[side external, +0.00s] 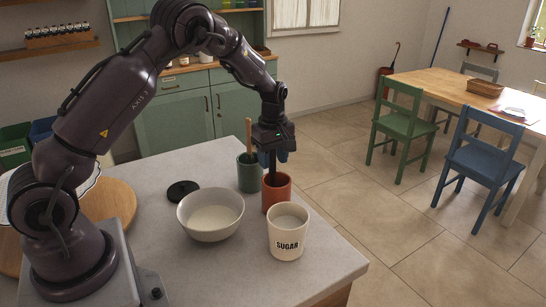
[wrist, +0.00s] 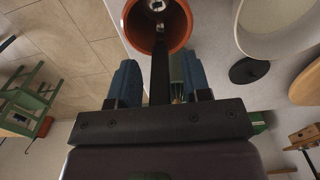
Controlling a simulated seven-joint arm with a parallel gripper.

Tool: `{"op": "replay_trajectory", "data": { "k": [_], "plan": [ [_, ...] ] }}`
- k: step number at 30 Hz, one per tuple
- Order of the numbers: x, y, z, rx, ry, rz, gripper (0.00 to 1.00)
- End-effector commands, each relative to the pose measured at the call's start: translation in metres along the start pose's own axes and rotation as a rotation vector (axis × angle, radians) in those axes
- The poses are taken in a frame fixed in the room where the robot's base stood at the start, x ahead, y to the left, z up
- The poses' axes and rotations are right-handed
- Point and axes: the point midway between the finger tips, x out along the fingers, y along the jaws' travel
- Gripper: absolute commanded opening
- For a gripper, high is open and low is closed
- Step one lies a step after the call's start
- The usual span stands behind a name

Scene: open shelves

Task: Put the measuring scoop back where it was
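The measuring scoop's dark handle (side external: 272,162) stands nearly upright out of a terracotta cup (side external: 277,195) on the counter. In the wrist view the handle (wrist: 160,75) runs down into the terracotta cup (wrist: 131,28), where a small metallic part shows. The rest of the scoop is hidden by the cup wall. My gripper (side external: 272,155) is right above the cup, pointing down. In the wrist view its two blue fingers (wrist: 158,80) are spread on either side of the handle, with gaps between.
A green cup (side external: 248,175) with a wooden utensil stands close behind the terracotta cup. A black lid (side external: 182,191) lies behind the bowl. The counter edge is just right.

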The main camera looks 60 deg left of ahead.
Motion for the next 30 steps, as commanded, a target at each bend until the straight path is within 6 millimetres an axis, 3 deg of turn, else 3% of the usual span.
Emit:
{"op": "replay_trajectory", "data": {
  "k": [7,18,26,30],
  "plan": [
    [-0.018,0.001,0.0,0.002,0.001,0.004,0.44],
    [-0.096,0.001,0.0,0.001,0.002,0.004,0.44],
    [-0.124,-0.001,0.001,0.008,-0.001,0.005,0.44],
    [-0.149,-0.014,0.014,0.102,-0.012,0.046,0.44]
  ]
}}
